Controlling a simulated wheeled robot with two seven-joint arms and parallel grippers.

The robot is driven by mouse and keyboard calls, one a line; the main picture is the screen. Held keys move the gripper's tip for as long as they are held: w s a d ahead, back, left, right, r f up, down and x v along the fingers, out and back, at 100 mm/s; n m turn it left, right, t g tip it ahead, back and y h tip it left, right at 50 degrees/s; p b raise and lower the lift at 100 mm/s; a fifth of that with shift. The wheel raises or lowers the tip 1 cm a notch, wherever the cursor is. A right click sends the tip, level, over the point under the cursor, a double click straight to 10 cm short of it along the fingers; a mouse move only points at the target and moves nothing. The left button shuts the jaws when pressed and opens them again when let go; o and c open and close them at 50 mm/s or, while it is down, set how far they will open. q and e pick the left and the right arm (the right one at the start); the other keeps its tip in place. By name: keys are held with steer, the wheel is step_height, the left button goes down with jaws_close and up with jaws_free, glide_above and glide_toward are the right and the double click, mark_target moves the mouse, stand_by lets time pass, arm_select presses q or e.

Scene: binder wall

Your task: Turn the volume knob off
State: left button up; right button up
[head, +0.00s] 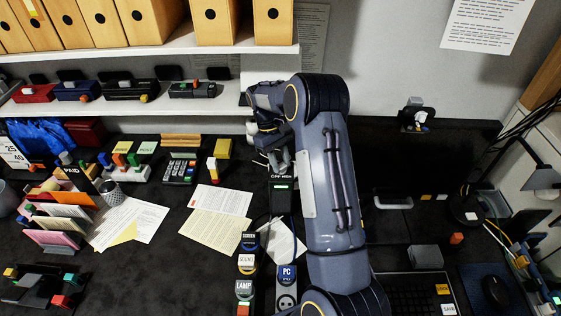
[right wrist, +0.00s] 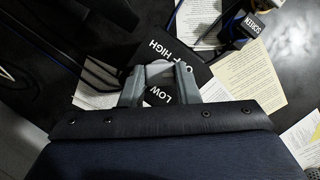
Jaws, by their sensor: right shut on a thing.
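The black device (head: 282,203) stands on the desk in front of my right gripper (head: 280,160), with a small lit green display. The right wrist view shows its top (right wrist: 196,58) with the white words "LOW" and "HIGH" and a partly covered word ending in "F". A pale rounded volume knob (right wrist: 158,70) sits between the two grey fingers of my right gripper (right wrist: 160,78), which are shut on it. In the head view the knob is hidden by the gripper. Where the knob points cannot be made out. My left gripper is not in view.
Papers (head: 215,222) lie left of the device. Labelled switches (head: 247,262) stand in front of it. A monitor (head: 420,165) is to the right. A shelf with binders (head: 150,20) hangs above, and a lower shelf holds staplers and punches (head: 130,90).

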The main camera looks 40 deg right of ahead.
steer(key=shift+n, duration=0.6)
steer(key=o, duration=1)
steer(key=shift+r, duration=0.1)
steer(key=v, duration=0.4)
steer(key=b+v, duration=0.1)
steer(key=v, duration=0.2)
steer(key=shift+w+a+r, duration=0.15)
steer(key=shift+a+r, duration=0.05)
steer(key=shift+r, duration=0.15)
